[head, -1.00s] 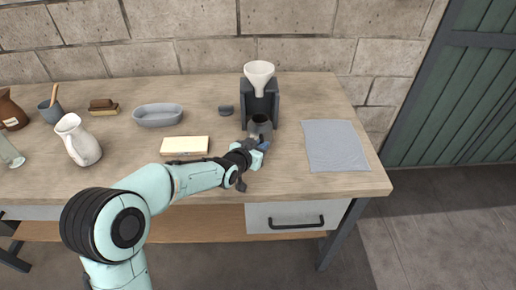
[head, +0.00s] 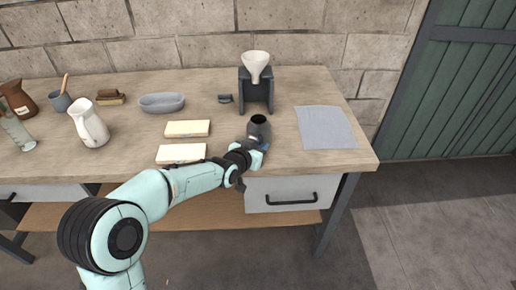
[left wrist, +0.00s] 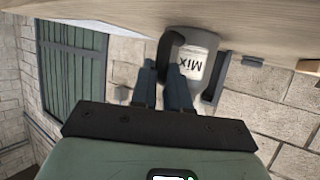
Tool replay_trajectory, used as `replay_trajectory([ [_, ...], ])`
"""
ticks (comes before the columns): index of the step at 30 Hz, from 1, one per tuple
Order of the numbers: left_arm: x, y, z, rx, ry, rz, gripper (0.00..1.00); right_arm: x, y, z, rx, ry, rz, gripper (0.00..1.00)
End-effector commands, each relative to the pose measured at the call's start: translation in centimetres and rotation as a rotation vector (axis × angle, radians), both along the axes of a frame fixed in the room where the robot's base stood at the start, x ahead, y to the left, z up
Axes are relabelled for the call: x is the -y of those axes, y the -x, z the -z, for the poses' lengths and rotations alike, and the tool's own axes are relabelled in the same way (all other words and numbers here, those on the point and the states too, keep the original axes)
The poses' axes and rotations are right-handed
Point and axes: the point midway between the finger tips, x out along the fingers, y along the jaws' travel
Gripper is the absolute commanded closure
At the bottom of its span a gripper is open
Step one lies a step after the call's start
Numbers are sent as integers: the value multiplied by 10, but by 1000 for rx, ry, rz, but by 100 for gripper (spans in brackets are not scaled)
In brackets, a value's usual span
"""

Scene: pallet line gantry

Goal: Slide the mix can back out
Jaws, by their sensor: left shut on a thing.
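The mix can (head: 259,128), a dark grey can with an open top, stands upright on the bench in front of the funnel stand, clear of it. In the left wrist view its pale label reading "Mix" (left wrist: 192,66) appears upside down. My left gripper (head: 257,146) is at the can's near side, shut on it; in the left wrist view the fingers (left wrist: 164,88) reach up to the can. The exact contact is partly hidden. The dark stand (head: 257,92) holds a white funnel (head: 257,66), with open space beneath. My right gripper is not in view.
A grey mat (head: 325,128) lies to the right of the can. Two cream blocks (head: 187,128) (head: 182,153) lie to the left. A grey oval dish (head: 161,103), a white pitcher (head: 89,124) and other vessels stand farther left. The bench's front edge is close to the can.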

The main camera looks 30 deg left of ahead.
Motion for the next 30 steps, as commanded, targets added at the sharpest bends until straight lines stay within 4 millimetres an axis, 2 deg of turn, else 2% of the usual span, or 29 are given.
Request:
replay_trajectory([
  [12, 0, -1, -1, 3, 0, 0, 100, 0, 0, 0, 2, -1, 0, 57],
  [13, 0, -1, -1, 3, 0, 0, 75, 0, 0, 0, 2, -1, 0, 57],
  [15, 0, -1, -1, 3, 0, 0, 55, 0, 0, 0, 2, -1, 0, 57],
  [25, 0, 1, -2, 3, 0, 0, 55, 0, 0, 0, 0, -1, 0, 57],
  [30, -1, 19, -10, 4, 0, -1, 55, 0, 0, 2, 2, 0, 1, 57],
])
